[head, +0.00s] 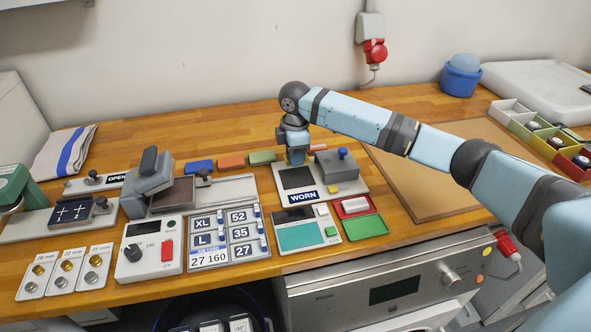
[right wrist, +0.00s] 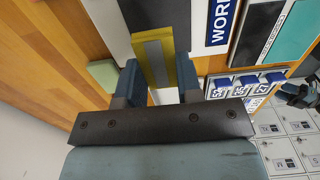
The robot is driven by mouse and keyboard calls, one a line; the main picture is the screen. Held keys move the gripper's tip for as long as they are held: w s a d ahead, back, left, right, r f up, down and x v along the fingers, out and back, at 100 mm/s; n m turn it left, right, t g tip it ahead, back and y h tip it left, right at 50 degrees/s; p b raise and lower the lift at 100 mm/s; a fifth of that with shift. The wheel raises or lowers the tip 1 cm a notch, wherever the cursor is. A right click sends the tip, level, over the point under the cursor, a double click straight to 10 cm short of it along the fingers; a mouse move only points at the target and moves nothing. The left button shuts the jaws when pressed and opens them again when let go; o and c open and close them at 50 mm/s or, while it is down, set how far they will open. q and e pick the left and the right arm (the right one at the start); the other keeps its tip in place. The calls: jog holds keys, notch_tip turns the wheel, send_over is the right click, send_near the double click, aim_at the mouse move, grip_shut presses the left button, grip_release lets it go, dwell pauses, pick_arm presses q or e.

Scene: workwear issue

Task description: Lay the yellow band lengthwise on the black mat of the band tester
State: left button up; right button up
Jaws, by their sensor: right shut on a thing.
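The band tester is the white plate labelled WORN (head: 303,196), with a black mat (head: 297,178) and a grey block with a blue knob (head: 338,165). My right gripper (head: 297,159) is at the mat's far edge, pointing down. In the right wrist view its fingers (right wrist: 157,68) are shut on the yellow band (right wrist: 167,48), which has a grey stripe along its middle. The band's far end reaches towards the black mat (right wrist: 155,12); whether it touches the mat I cannot tell. In the head view the gripper hides the band. My left gripper is not in view.
Blue (head: 200,167), orange (head: 231,163) and green (head: 262,157) blocks lie left of the gripper. A teal-panelled device (head: 301,237) and red and green trays (head: 362,226) stand in front of the tester. A brown board (head: 425,185) lies to the right.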

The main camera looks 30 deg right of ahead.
aim_at(295, 177)
notch_tip(295, 177, down, 5)
jog(key=shift+f, duration=0.25)
jog(key=shift+f, duration=0.1)
jog(key=o, duration=0.9)
notch_tip(295, 177, up, 12)
jog(key=shift+r, duration=0.15)
